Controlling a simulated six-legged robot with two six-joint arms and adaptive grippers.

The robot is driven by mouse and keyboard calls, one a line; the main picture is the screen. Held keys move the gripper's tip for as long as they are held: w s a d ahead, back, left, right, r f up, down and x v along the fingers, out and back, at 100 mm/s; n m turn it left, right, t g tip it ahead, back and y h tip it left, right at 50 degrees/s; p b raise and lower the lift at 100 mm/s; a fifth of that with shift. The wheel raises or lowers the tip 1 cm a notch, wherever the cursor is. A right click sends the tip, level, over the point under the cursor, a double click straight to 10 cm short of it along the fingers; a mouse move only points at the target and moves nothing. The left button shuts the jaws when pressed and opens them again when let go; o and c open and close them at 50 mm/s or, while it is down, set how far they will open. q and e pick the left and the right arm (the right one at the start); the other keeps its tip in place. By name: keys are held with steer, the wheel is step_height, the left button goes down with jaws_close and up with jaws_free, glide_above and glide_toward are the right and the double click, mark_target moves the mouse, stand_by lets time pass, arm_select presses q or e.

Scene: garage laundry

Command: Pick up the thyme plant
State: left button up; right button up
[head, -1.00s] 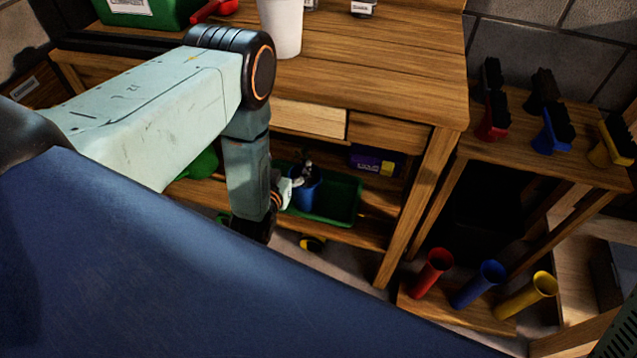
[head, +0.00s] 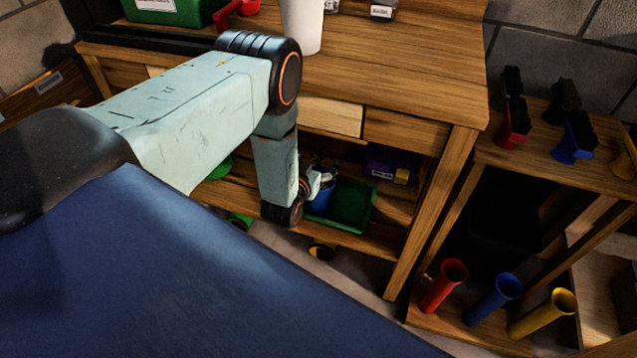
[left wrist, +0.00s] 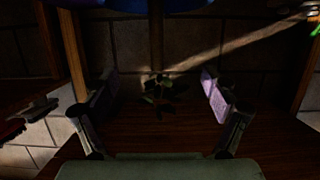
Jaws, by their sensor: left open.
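My left gripper (head: 322,178) reaches into the lower shelf space of the workbench, at a blue pot (head: 319,204) that it partly hides. In the left wrist view my left gripper (left wrist: 158,97) is open, with one finger on each side of a small dark leafy plant (left wrist: 160,94), likely the thyme plant. The fingers appear apart from the leaves. The view is too dark to make out the plant's base. My right gripper is not in view.
A green tray (head: 355,208) and a purple box (head: 390,164) are on the lower shelf. The workbench top (head: 400,75) is above the gripper, and a bench leg (head: 432,215) stands to the right. A white cup (head: 301,25) stands on top.

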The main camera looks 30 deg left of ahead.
arm_select(q)
steer(key=shift+w+f, duration=0.15)
steer(key=shift+w, duration=0.45)
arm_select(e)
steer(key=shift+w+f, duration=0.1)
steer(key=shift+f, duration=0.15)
arm_select(q)
steer(key=shift+s, duration=0.1)
steer(key=shift+c, duration=0.5)
jaws_close()
